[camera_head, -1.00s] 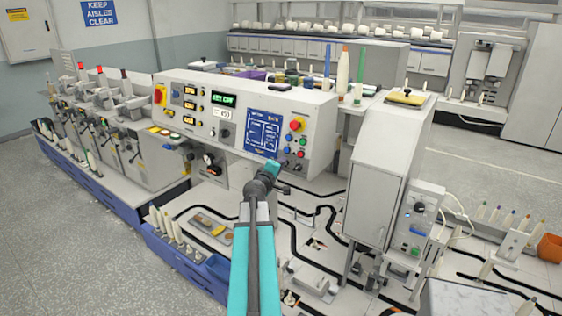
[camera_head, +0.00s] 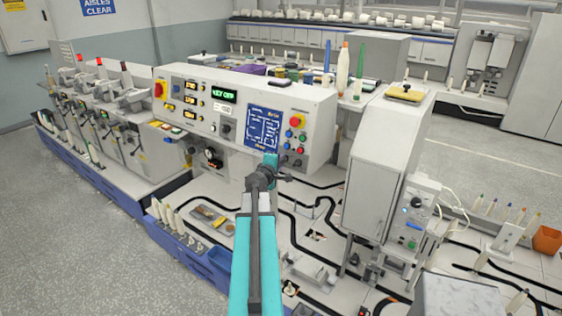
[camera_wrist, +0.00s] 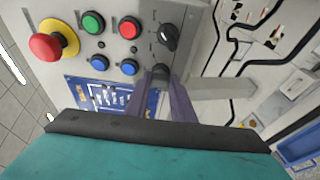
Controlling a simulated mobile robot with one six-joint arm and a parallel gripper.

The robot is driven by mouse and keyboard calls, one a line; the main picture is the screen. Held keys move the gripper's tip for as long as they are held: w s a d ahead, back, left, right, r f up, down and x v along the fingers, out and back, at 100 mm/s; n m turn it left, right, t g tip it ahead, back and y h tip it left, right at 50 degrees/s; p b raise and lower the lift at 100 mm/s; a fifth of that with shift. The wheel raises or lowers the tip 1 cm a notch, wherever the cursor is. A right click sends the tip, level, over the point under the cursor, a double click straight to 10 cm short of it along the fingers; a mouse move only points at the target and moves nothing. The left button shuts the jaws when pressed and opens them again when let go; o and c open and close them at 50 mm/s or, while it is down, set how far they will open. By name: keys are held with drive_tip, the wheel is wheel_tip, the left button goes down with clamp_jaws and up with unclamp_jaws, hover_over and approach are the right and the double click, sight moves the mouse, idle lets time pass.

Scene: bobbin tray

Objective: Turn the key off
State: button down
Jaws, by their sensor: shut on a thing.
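The control panel (camera_head: 210,90) fronts a grey machine. In the wrist view my gripper (camera_wrist: 160,84) has its two fingers closed in on a small dark key (camera_wrist: 160,71) at the panel's edge. The fingers hide most of the key, so I cannot tell which way it is turned. A black rotary knob (camera_wrist: 167,37) with a pale mark sits beside it. In the head view my wrist hides the fingertips, low on the panel's right part.
Close to the fingers are blue buttons (camera_wrist: 129,66), a red button (camera_wrist: 129,27), a green button (camera_wrist: 92,22) and a red emergency stop (camera_wrist: 46,46) on yellow. A grey cabinet (camera_head: 380,165) stands right of my arm. Black-tracked worktop (camera_head: 325,205) lies below.

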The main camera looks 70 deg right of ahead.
drive_tip(key=c, duration=1.5)
unclamp_jaws()
drive_tip(key=shift+a, duration=0.15)
drive_tip(key=b+v, duration=0.4)
drive_tip(key=v, duration=0.4)
drive_tip(key=shift+a, duration=0.1)
drive_tip(key=b, duration=0.4)
drive_tip(key=shift+a+r+b, duration=0.1)
drive_tip(key=shift+a+b, duration=0.1)
drive_tip(key=shift+b, duration=0.15)
drive_tip(key=a+b, duration=0.1)
drive_tip(key=b, duration=0.4)
drive_tip(key=shift+a+r, duration=0.1)
drive_tip(key=a+b, duration=0.1)
drive_tip(key=b, duration=0.3)
